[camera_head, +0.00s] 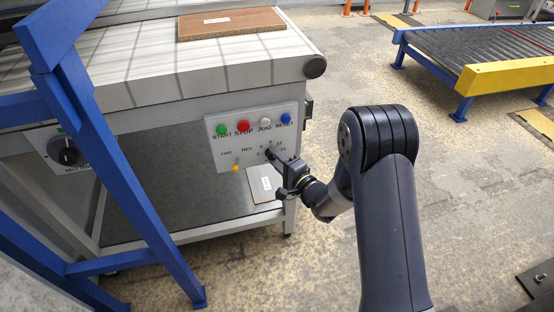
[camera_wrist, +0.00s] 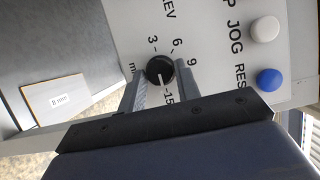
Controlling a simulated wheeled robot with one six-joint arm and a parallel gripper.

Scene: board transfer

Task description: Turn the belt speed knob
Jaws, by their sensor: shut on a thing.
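The belt speed knob (camera_wrist: 159,70) is a round black dial with a white pointer line, on a pale control panel (camera_head: 226,150). In the wrist view numbers 3, 6, 9 and 15 stand around it, and its pointer line points down in the picture, near the 15. My gripper (camera_wrist: 158,84) is shut on the knob, with one grey finger on each side of it.
The panel has a green start button (camera_head: 221,129), a red stop button (camera_head: 242,127), a white jog button (camera_head: 265,121), a blue reset button (camera_head: 286,118) and a yellow lever (camera_head: 235,169). A brown board (camera_head: 232,24) lies on the belt. A blue frame (camera_head: 110,150) stands at left.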

